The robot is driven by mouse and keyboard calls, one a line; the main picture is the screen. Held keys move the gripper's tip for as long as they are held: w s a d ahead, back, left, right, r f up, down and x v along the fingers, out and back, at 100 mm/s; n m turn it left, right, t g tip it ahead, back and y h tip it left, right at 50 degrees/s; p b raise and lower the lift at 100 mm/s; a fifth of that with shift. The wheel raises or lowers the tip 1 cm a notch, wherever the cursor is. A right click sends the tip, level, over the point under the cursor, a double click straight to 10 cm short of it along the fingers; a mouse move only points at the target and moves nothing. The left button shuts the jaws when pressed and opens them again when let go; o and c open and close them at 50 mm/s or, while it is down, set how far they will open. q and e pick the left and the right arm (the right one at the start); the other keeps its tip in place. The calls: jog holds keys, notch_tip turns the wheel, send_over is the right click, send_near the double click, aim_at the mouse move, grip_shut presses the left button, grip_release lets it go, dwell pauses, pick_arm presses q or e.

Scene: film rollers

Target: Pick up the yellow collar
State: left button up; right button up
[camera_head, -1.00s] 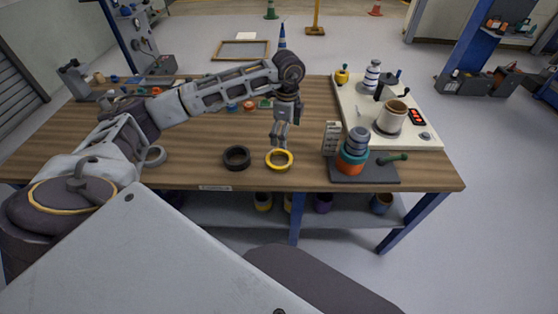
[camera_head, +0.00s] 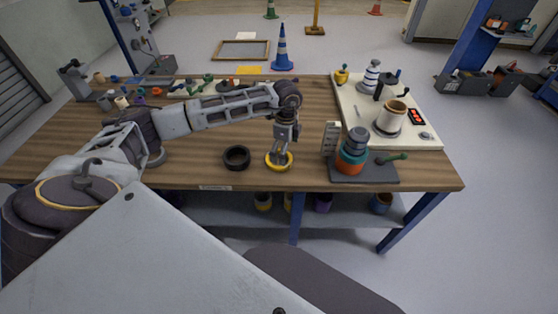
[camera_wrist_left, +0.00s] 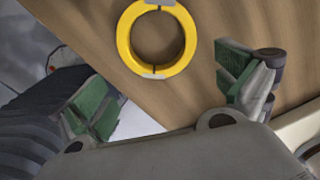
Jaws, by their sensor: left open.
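The yellow collar (camera_head: 287,166) is a ring lying flat on the wooden table (camera_head: 215,182) near its front edge. In the left wrist view the yellow collar (camera_wrist_left: 123,37) shows whole, with small grey patches at its top and bottom. My left gripper (camera_head: 280,160) hangs over the collar from above and hides part of it in the head view. In the wrist view my left gripper (camera_wrist_left: 168,92) is open and empty, its green-padded fingers wide apart, with the collar ahead of and between them. Contact cannot be told. My right gripper is not in view.
A black ring (camera_head: 237,167) lies left of the collar. To the right stand a white block (camera_head: 331,138) and a stack of rings on a dark plate (camera_head: 375,178).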

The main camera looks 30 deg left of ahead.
pick_arm(q)
jog(key=shift+f, duration=0.1)
jog(key=shift+a+f, duration=0.25)
jog(key=shift+f, duration=0.25)
jog(key=f, duration=0.2)
jog(key=shift+a+f+p, duration=0.3)
jog(key=shift+f, duration=0.7)
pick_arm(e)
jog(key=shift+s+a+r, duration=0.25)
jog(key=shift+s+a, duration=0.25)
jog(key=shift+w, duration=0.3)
pick_arm(q)
jog(key=c, duration=0.9)
jog(key=shift+w, duration=0.1)
jog(key=shift+r, duration=0.1)
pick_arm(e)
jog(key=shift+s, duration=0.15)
